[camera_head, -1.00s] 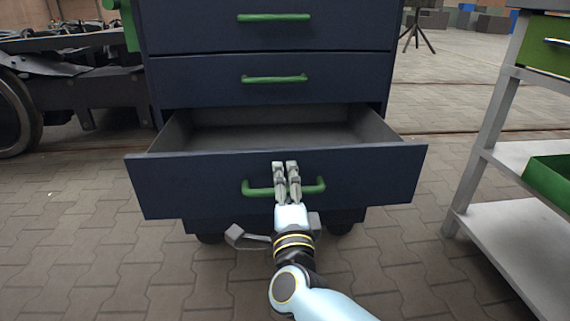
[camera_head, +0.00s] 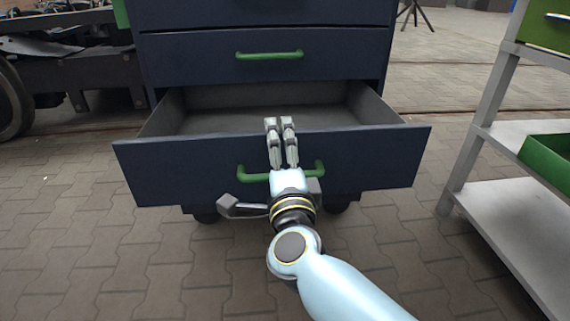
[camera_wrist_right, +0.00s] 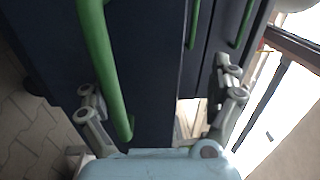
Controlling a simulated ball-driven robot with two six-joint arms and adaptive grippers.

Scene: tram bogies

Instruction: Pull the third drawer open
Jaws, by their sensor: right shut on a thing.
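The dark blue drawer (camera_head: 350,163) is pulled partly out of the dark blue cabinet (camera_head: 190,62), with its grey empty inside showing in the head view. Its green handle (camera_head: 254,177) runs across the front and also shows in the right wrist view (camera_wrist_right: 103,62). My right gripper (camera_head: 279,122) is at the middle of the drawer front. My left gripper is not in view.
A closed drawer with a green handle (camera_head: 269,55) is above the open one. A grey shelf rack (camera_head: 505,200) with a green bin (camera_head: 548,160) stands at right. A bogie with a wheel (camera_head: 12,100) is at left. Paved floor in front is clear.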

